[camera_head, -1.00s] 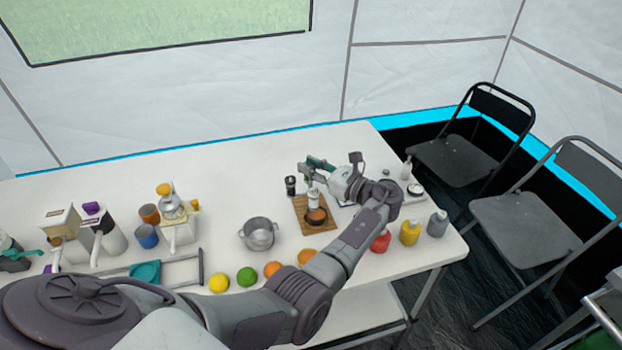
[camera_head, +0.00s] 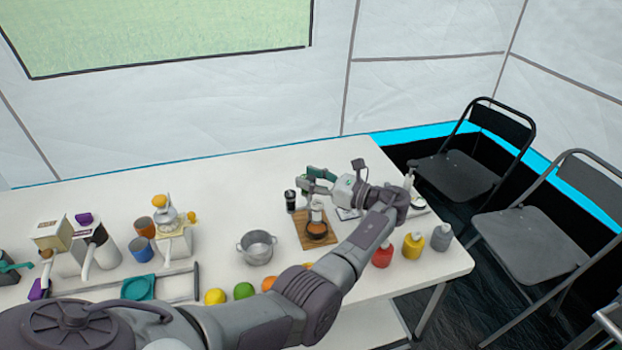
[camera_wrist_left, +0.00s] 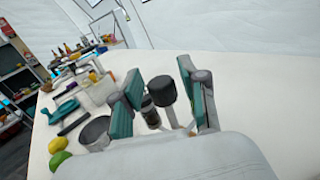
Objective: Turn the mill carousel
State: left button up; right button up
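A wooden board (camera_head: 304,235) on the white table carries a small brown bowl (camera_head: 316,232) and a pale, upright mill-like piece (camera_head: 317,214). A dark cylinder (camera_head: 291,201) stands by the board's back left corner. I cannot tell which parts form the carousel. My left gripper (camera_head: 313,181) is over the far side of the board, its teal fingers spread. In the left wrist view, its fingers (camera_wrist_left: 160,92) stand apart with a black-capped piece (camera_wrist_left: 162,88) and a dark, clear-sided cylinder (camera_wrist_left: 150,113) seen between them; contact is unclear. My right gripper is not in view.
A metal pot (camera_head: 257,247) stands left of the board. Fruit, including a lemon (camera_head: 215,296), lines the front edge.

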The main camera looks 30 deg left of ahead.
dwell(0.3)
pick_arm(q)
jog(key=w+d, duration=0.1)
jog(key=d, duration=1.1)
dwell(0.3)
